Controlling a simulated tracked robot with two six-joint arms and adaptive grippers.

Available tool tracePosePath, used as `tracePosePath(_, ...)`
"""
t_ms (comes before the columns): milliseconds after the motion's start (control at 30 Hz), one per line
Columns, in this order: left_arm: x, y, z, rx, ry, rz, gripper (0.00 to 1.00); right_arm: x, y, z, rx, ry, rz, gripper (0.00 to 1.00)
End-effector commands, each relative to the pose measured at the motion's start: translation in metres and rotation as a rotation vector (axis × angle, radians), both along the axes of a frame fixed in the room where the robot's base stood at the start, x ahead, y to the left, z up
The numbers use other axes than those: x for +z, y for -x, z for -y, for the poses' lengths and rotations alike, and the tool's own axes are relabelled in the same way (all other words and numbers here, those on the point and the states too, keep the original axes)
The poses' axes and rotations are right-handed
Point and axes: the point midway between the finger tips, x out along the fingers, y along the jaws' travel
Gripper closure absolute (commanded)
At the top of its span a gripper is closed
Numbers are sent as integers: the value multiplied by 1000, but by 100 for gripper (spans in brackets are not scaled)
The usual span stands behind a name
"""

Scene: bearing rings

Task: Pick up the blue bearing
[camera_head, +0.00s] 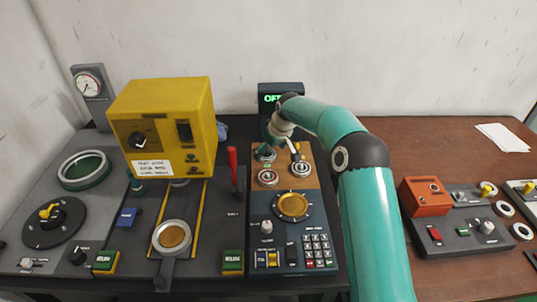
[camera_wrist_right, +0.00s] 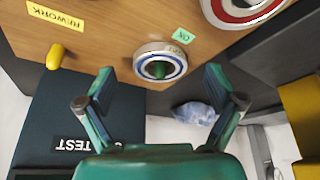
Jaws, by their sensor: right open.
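The blue bearing (camera_wrist_right: 178,66), a pale ring with a blue band and a green centre, sits on the wooden board (camera_wrist_right: 110,30) in the right wrist view. In the head view it appears to be the ring (camera_head: 265,155) at the board's back left, partly covered by my right gripper (camera_head: 281,146). In the right wrist view my right gripper (camera_wrist_right: 160,76) is open and empty. Its two green fingers are spread, one toward each side of the bearing, apart from it. My left gripper is not in view.
A red-banded bearing (camera_wrist_right: 243,8) lies beside the blue one, and another ring (camera_head: 301,167) sits at the board's right. A yellow peg (camera_wrist_right: 54,57) stands on the board. A dark display box (camera_head: 275,96) rises behind; a yellow machine (camera_head: 165,125) stands left.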

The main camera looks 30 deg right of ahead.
Motion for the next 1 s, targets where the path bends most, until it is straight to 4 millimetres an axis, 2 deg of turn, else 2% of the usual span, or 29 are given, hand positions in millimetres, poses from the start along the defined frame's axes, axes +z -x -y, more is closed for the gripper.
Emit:
tracePosePath(100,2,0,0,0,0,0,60,-10,-4,0,0,0,-1,7)
tracePosePath(367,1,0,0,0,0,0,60,-11,-5,0,0,1,1,9)
tracePosePath(767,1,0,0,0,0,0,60,-11,-4,0,0,0,0,76)
tracePosePath(800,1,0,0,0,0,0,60,-10,-5,0,0,1,2,79)
tracePosePath(1000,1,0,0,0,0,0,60,-10,-4,1,-1,0,2,79)
